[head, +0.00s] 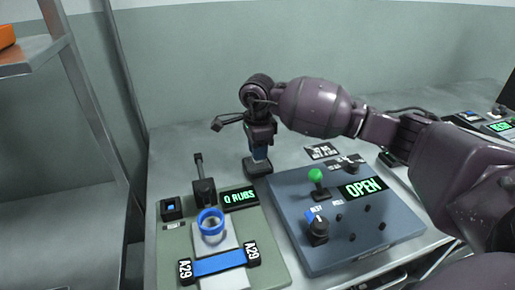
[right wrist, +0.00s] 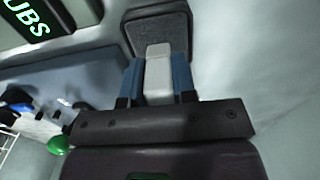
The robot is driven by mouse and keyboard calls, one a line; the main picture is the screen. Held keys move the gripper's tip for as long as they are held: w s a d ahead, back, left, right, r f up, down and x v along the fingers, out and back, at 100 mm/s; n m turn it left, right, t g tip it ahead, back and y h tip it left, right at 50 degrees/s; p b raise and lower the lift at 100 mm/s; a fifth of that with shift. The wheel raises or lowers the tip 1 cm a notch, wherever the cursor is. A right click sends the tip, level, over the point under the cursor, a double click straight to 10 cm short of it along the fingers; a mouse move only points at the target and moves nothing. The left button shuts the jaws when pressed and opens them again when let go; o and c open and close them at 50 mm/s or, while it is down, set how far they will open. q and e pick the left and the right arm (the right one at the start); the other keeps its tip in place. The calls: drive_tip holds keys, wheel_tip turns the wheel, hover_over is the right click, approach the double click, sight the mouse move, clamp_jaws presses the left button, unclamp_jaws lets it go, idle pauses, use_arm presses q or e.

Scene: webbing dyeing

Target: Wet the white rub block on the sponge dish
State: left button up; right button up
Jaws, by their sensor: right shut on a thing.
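My right gripper (head: 258,150) points down over the small dark sponge dish (head: 258,167) at the back of the bench. In the right wrist view the gripper (right wrist: 158,90) has its two blue fingers shut on the white rub block (right wrist: 158,72). The far end of the block overlaps the dark square dish (right wrist: 158,27) there. I cannot tell whether the block touches the sponge or hangs just above it. In the head view the block is hidden by the fingers. My left gripper is not in view.
A green rub fixture (head: 172,245) with a blue ring (head: 211,222), blue webbing (head: 220,263) and a "0 RUBS" display (head: 239,197) stands front left. A blue-grey control box (head: 330,255) reading "OPEN" is to its right. A metal shelf (head: 30,60) is at the far left.

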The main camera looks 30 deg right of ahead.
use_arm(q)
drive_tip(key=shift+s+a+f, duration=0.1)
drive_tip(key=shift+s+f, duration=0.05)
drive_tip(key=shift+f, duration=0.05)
use_arm(e)
drive_tip(key=shift+f, duration=0.4)
idle(0.6)
drive_tip(key=shift+f, duration=0.1)
idle(0.5)
drive_tip(key=shift+r+p, duration=0.65)
drive_tip(key=shift+r, duration=1.65)
drive_tip(key=shift+r+p, duration=0.45)
drive_tip(key=shift+r, duration=0.85)
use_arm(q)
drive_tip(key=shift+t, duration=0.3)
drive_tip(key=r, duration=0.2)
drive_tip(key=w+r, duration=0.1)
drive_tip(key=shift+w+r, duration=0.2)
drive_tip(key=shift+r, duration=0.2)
use_arm(e)
drive_tip(key=shift+f, duration=0.1)
